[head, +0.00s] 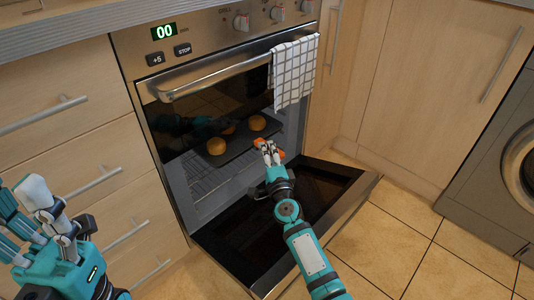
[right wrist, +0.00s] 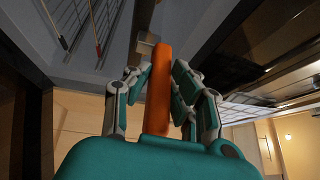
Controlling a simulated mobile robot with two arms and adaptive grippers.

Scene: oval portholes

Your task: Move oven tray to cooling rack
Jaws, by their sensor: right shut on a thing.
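The dark oven tray (head: 238,145) is inside the open oven, with round golden buns (head: 216,146) on it. My right gripper (head: 268,146) is at the oven opening, by the tray's right edge. It is shut on an orange handle, which shows between its fingers in the right wrist view (right wrist: 158,90). The handle seems to belong to the tray; the join is hidden in the head view. My left gripper (head: 38,222) is at the lower left, away from the oven, with its fingers spread and empty. No cooling rack is seen outside the oven.
The oven door (head: 335,190) is lowered below my right arm. A checked towel (head: 294,72) hangs on the oven's bar handle (head: 215,77). Wire shelving (head: 205,185) shows inside the oven below the tray. Drawers stand left, a washing machine (head: 490,180) right. The tiled floor is clear.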

